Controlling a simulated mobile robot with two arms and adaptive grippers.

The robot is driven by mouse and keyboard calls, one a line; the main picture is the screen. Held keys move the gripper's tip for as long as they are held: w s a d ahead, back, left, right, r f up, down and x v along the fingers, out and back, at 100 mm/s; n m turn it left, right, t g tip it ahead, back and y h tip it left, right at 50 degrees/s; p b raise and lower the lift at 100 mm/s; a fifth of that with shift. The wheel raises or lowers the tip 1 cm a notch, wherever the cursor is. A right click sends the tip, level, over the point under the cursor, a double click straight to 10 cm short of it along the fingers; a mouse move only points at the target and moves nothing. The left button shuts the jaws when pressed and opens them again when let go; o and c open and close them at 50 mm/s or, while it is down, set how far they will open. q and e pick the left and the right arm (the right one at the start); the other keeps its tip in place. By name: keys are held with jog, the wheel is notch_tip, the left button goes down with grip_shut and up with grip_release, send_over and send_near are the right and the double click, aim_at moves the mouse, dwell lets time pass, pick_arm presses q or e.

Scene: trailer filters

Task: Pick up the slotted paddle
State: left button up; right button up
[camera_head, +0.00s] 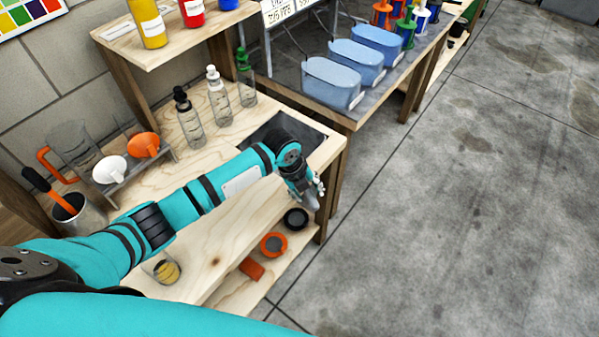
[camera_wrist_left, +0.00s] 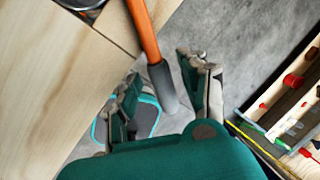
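My right gripper is not in view.
The workbench (camera_head: 215,235) bears clear bottles (camera_head: 190,122), and a rack with a white funnel (camera_head: 110,169) and an orange funnel (camera_head: 146,145). A black round container (camera_head: 296,219) and an orange one (camera_head: 273,245) are below the front edge. The concrete floor (camera_head: 450,220) at right is clear.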

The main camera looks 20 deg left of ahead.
pick_arm(q)
jog(key=c, duration=0.4)
grip_shut()
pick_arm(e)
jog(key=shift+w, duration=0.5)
pick_arm(q)
jog(key=shift+r, duration=0.15)
